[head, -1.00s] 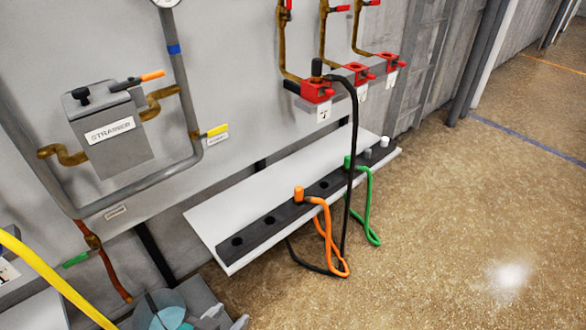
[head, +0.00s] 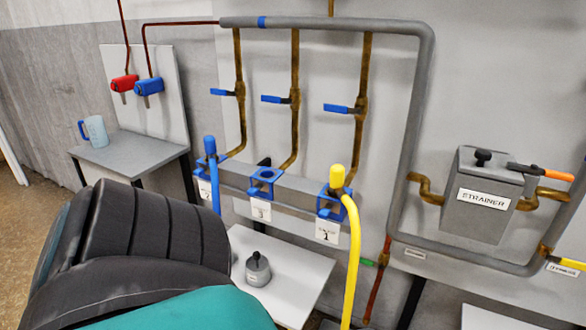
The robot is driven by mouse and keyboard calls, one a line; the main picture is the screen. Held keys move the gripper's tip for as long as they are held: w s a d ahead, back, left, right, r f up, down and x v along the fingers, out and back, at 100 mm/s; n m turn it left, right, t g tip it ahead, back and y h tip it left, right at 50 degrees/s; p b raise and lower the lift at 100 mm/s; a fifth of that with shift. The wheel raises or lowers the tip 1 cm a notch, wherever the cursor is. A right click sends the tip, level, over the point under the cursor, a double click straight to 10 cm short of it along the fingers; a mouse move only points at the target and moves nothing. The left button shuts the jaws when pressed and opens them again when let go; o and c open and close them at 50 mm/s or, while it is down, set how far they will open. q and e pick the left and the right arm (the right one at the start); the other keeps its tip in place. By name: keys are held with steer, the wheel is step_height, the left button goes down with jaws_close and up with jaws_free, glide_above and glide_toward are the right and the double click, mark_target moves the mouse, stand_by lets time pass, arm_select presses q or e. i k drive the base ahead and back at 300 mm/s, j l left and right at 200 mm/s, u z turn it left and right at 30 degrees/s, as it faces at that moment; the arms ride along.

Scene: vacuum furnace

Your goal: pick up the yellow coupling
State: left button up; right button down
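The yellow coupling (head: 337,179) stands upright in the blue socket (head: 329,206) above the label 1, at the right end of a grey rail. A yellow hose (head: 353,262) arches from it and hangs down past the lower shelf. A large dark grey and teal part, which looks like my own arm, fills the lower left and hides what is behind it. No fingertips of either gripper show, and nothing is seen touching the coupling.
A blue coupling (head: 210,146) with a blue hose stands in the left socket. The middle blue socket (head: 264,182) looks empty. A grey weight-like object (head: 257,269) sits on the white shelf (head: 300,262). The strainer box (head: 482,190) is at right, and a blue jug (head: 94,131) at far left.

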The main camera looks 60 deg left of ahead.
mark_target(337, 172)
steer(key=u, duration=1.5)
